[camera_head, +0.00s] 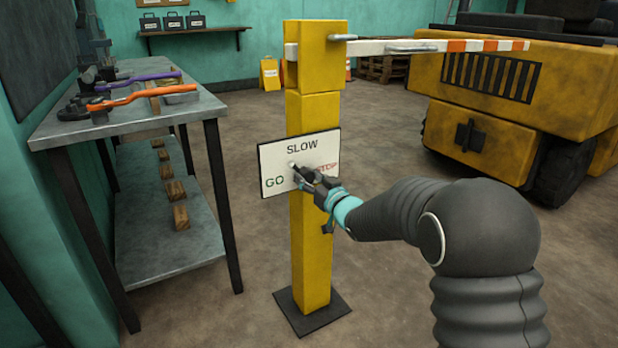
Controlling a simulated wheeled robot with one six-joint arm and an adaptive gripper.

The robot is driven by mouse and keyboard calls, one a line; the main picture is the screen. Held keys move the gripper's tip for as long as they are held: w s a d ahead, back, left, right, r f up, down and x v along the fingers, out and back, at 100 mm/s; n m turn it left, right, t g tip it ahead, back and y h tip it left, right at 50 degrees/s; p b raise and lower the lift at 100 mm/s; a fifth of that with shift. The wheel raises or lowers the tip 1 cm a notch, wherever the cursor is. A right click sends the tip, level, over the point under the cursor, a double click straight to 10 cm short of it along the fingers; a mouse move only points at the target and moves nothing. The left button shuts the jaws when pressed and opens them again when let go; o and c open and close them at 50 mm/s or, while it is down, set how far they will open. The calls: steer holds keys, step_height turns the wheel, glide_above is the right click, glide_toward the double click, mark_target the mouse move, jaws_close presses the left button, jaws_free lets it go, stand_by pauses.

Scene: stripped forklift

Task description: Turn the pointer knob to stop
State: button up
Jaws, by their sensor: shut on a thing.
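A white sign plate (270,160) is fixed to the front of a yellow post (314,250). It reads SLOW at the top, GO at the lower left and STOP at the right, with STOP partly covered by my gripper. My gripper (298,172) is at the middle of the plate, shut on the pointer knob. The knob is mostly hidden by the fingers; a small pale bit shows at their upper left, and I cannot tell clearly which word it points to.
A striped barrier arm (455,46) extends right from the post top. A metal workbench (130,114) with tools stands at left. A yellow forklift (520,85) stands at right. The post has a dark base plate (312,312). Open floor lies between post and forklift.

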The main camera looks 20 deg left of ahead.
steer(key=m, duration=0.3)
steer(key=shift+m+p, duration=0.4)
steer(key=m+p, duration=0.1)
steer(key=m, duration=0.3)
steer(key=shift+m, duration=0.4)
steer(key=m+p, duration=0.1)
steer(key=m, duration=0.3)
steer(key=shift+f+m, duration=0.1)
steer(key=shift+m, duration=0.3)
steer(key=m+p, duration=0.1)
steer(key=m, duration=0.2)
steer(key=shift+m+t+h, duration=0.3)
steer(key=shift+m+t, duration=0.1)
steer(key=m+p, duration=0.2)
steer(key=m, duration=0.2)
steer(key=shift+m, duration=0.3)
steer(key=m+p, duration=0.1)
steer(key=m, duration=0.4)
steer(key=shift+f+p, duration=0.15)
steer(key=shift+p, duration=0.15)
